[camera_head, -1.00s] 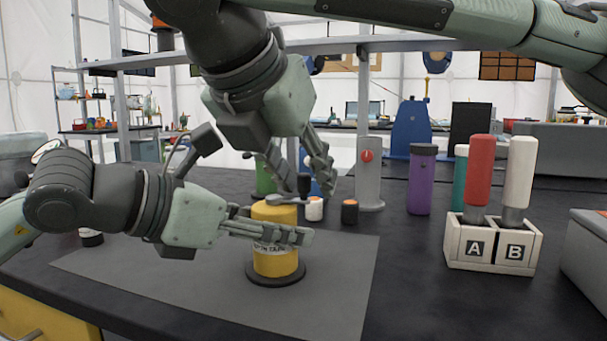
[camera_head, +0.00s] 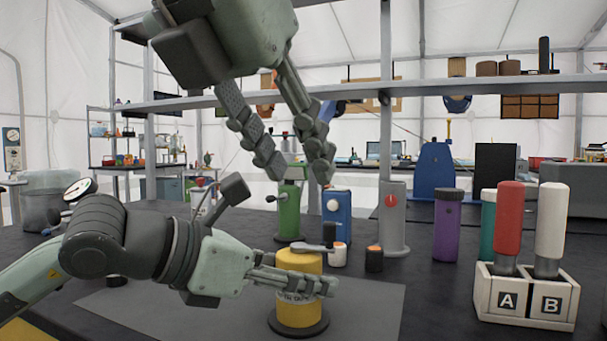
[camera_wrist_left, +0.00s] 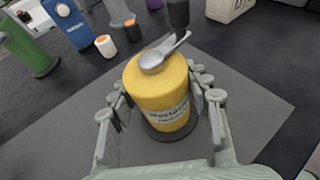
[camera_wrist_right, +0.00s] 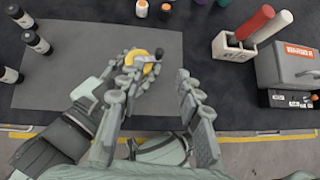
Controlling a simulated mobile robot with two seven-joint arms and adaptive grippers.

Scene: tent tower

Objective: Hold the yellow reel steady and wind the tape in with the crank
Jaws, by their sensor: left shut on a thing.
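The yellow reel (camera_head: 298,313) stands upright on a dark round base on the grey mat. Its label is partly covered by fingers, and I see no loose tape. A grey crank arm (camera_head: 305,248) lies across its top, with an upright black handle (camera_head: 328,234) pointing to the right side in the head view. My left gripper (camera_head: 308,282) is shut on the reel, one finger on each side, as the left wrist view (camera_wrist_left: 162,112) shows. My right gripper (camera_head: 296,170) is open and empty, above the reel and apart from the crank handle.
Behind the reel stand a green cylinder (camera_head: 289,212), a blue box (camera_head: 337,213), small white and black orange-topped pots, and a grey post (camera_head: 394,220). A purple cylinder (camera_head: 446,225) and a white A/B holder (camera_head: 526,296) stand right. The mat (camera_head: 368,305) is clear right of the reel.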

